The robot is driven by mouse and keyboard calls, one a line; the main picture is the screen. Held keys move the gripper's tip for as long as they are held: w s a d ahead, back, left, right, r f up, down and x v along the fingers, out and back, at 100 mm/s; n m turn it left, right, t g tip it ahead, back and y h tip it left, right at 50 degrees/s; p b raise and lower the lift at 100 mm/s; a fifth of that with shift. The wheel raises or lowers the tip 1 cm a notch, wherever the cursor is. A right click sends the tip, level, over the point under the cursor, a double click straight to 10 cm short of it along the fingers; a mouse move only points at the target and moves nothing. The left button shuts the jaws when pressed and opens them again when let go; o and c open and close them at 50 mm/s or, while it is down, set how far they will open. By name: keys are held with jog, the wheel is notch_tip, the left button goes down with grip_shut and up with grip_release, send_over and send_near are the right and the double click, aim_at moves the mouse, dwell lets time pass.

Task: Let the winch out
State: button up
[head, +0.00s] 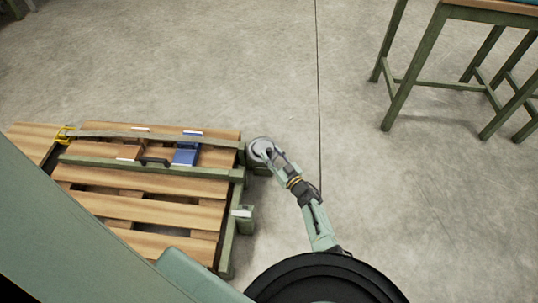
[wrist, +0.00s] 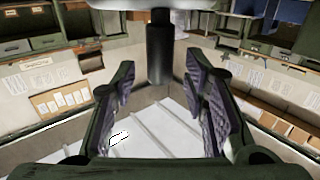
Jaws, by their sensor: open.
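The winch (head: 244,158) sits at the right edge of the wooden pallet, and a grey strap (head: 180,137) runs from it across the boards to a yellow hook (head: 66,134). A pale round disc (head: 262,148) stands at the winch, partly behind my arm. In the wrist view, a dark upright grip (wrist: 160,52) hangs from a pale rounded part (wrist: 160,6). My gripper (wrist: 160,72) is open, its two fingers on either side of this grip, with gaps visible on both sides. In the head view the fingers are too small to make out.
A green-legged table (head: 400,105) stands at the upper right. The concrete floor between is clear. Shelves (wrist: 275,55) and pinned papers (wrist: 60,100) show in the wrist view.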

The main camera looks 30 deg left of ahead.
jog(key=shift+b+x, duration=0.45)
jog(key=shift+x, duration=0.75)
jog(key=shift+c, duration=0.5)
grip_shut()
